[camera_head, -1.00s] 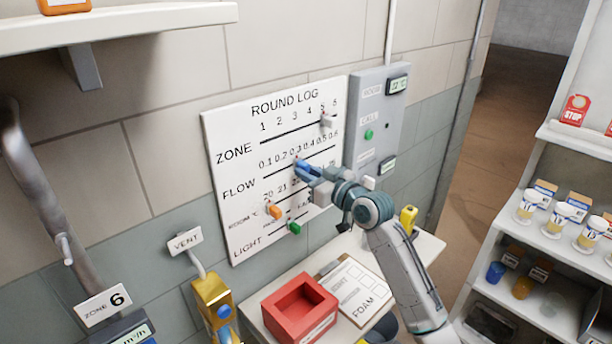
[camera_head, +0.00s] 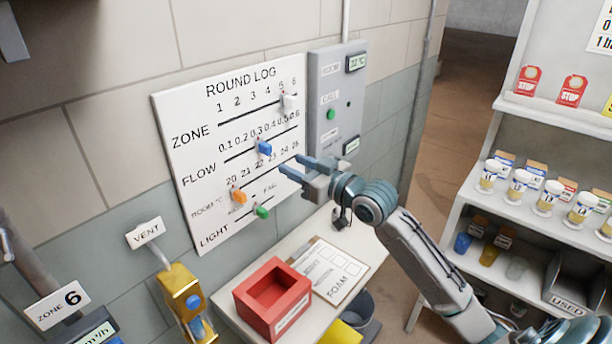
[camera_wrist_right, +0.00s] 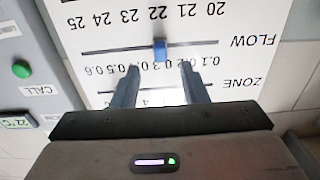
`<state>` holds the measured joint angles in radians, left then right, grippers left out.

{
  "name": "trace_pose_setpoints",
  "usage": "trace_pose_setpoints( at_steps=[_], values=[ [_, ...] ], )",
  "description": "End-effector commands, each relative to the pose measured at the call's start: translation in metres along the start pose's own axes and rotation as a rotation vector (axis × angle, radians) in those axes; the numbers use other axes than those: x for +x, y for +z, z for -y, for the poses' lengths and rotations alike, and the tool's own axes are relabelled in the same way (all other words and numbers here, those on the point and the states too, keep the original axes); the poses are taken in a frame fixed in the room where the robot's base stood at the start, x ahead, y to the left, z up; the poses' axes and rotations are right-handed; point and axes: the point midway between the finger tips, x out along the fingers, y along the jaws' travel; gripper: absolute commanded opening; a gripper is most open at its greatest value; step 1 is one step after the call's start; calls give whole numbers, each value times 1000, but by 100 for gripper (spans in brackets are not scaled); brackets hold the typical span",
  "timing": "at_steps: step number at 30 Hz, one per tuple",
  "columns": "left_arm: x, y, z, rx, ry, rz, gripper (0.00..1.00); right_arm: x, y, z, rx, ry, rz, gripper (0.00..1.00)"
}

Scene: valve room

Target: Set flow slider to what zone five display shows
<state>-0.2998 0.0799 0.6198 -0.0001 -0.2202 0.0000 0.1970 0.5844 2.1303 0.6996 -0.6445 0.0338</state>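The blue flow slider (camera_head: 264,148) sits on the FLOW line of the white round log board (camera_head: 185,125), at about 0.3. It also shows upside down in the right wrist view (camera_wrist_right: 160,50), just beyond the gap between my fingertips. My right gripper (camera_head: 291,164) is open and empty, to the right of the slider and apart from it; its spread fingers also show in the wrist view (camera_wrist_right: 160,67). The white zone slider (camera_head: 290,101) is near 5 to 6. No zone five display is in view. My left gripper is not in view.
A grey wall panel (camera_head: 327,85) with a green button is right of the board. Orange (camera_head: 239,196) and green (camera_head: 262,212) sliders sit lower. A red tray (camera_head: 249,303) and clipboard (camera_head: 350,270) lie on the shelf below. A ZONE 6 sign (camera_head: 57,305) is lower left.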

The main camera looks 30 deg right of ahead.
Motion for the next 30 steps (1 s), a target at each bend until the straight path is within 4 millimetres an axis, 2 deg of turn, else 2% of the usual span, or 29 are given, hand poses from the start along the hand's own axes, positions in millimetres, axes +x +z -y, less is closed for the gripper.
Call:
trace_pose_setpoints(
  at_steps=[3, 9, 26, 30],
  values=[
    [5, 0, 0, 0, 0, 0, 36, -13, 2, -1, -5, 3, 2, 40],
    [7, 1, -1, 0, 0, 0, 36, -24, 1, 0, -1, 1, 1, 40],
    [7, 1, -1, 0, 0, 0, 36, -26, 0, 0, 1, 1, -1, 40],
    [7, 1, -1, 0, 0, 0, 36, -28, 12, 4, 3, 6, 28, 40]
  ],
)
